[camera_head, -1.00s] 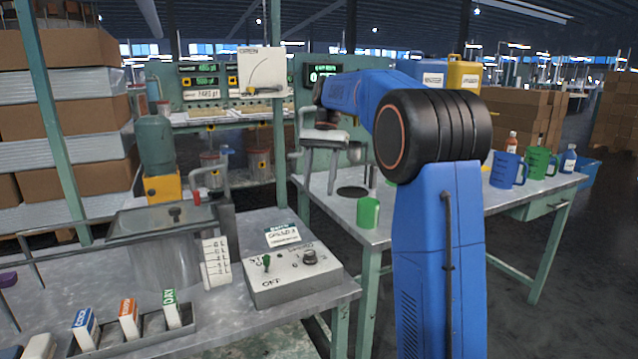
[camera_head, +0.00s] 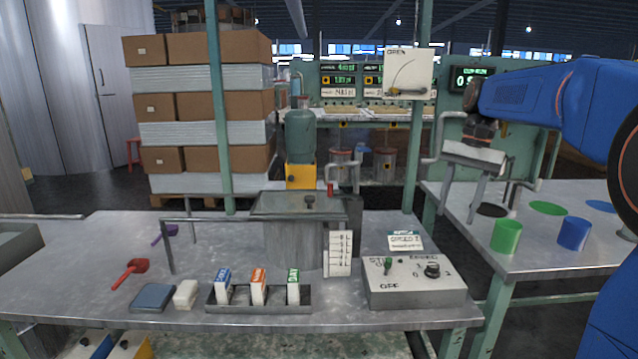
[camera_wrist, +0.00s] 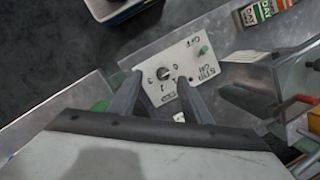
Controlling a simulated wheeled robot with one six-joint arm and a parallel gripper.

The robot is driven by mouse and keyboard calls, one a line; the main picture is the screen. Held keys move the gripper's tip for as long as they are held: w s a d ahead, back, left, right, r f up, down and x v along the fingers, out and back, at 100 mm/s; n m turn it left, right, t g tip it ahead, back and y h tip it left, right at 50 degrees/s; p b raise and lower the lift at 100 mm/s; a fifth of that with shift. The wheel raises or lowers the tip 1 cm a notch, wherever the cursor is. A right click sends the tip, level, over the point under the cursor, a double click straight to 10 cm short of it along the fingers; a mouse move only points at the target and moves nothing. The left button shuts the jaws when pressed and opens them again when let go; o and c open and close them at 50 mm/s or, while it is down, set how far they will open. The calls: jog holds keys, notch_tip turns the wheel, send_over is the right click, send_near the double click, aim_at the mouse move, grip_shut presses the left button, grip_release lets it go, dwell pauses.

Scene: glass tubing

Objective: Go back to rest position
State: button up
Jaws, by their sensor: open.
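My gripper (camera_head: 463,207) hangs on the blue arm at the right of the head view, fingers pointing down and spread apart. It appears above the left part of the right-hand table (camera_head: 470,235), up and left of a green cup (camera_head: 505,236). In the wrist view my gripper (camera_wrist: 157,84) shows two dark fingers apart with nothing held between them. Beyond them is the grey control box (camera_wrist: 172,70) with its knob and green switch. The control box also stands on the left bench in the head view (camera_head: 412,290).
A blue cup (camera_head: 573,233) stands right of the green cup. The left bench (camera_head: 70,270) carries a lidded tank (camera_head: 290,240), a rack (camera_head: 258,303) of labelled blocks, and a red scoop (camera_head: 130,272). A green post (camera_head: 420,120) rises left of my gripper.

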jog(key=s+a+f+n+t, duration=0.1)
jog(key=s+f+n+t, duration=0.1)
jog(key=s+f, duration=0.3)
jog(key=s+a+f+n+t+h, duration=0.1)
jog(key=s+f, duration=0.5)
jog(key=s, duration=0.8)
jog(key=s+a+f+n+t+h, duration=0.1)
jog(key=s+a+f+n+t, duration=0.1)
jog(key=s+f, duration=0.4)
jog(key=s+n+t, duration=0.1)
jog(key=s+n, duration=0.1)
jog(key=s, duration=0.1)
jog(key=shift+s+f, duration=0.2)
jog(key=shift+s, duration=0.05)
jog(key=shift+a, duration=0.1)
